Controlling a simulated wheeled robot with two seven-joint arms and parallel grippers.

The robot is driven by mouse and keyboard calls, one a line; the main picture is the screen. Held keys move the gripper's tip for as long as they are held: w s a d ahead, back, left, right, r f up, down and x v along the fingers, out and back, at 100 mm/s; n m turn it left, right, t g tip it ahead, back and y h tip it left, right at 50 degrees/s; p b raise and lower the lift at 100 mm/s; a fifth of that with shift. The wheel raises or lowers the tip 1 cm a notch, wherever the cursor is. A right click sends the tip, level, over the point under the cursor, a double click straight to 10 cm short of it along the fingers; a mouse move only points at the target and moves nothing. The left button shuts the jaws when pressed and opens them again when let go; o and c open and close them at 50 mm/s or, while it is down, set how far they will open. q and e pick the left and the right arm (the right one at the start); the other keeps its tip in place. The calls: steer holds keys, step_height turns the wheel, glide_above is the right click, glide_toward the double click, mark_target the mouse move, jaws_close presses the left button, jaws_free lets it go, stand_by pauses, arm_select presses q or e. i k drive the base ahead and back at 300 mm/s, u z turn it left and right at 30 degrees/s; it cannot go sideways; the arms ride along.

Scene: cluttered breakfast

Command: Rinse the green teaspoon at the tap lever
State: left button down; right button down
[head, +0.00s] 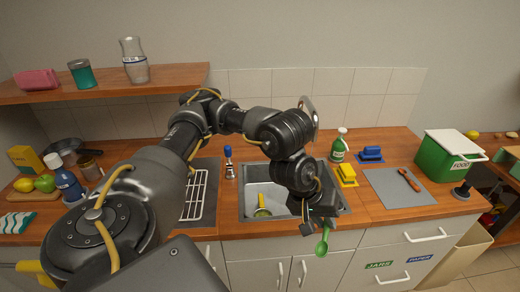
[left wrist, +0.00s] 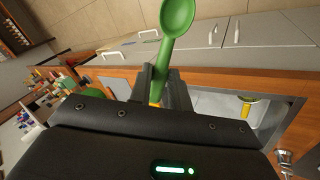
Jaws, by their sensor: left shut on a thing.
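My left gripper (head: 317,224) is shut on the green teaspoon (head: 322,245), in front of the sink's front right corner. The spoon's bowl hangs below the fingers, before the cabinet fronts. In the left wrist view the spoon (left wrist: 177,20) stands out between the two fingers (left wrist: 163,88). The sink (head: 250,190) is partly hidden by my left arm. A curved silver piece, seemingly the tap (head: 310,112), shows behind the arm; its base is hidden. A small post with a blue top (head: 228,153) stands behind the sink's left corner; I cannot tell whether it is the lever. My right gripper is not in view.
A yellow-green item (head: 262,212) lies in the sink. A green bottle (head: 339,145), a yellow block (head: 347,174) and a blue block (head: 370,153) stand right of it. A grey mat (head: 395,190) and green food box (head: 447,155) are farther right. A dish rack (head: 195,193) is left.

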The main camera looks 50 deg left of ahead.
mark_target(228, 150)
steer(key=u, duration=0.8)
steer(key=k, duration=1.1)
steer(key=u, duration=1.3)
steer(key=i, duration=0.7)
steer(key=u, duration=0.3)
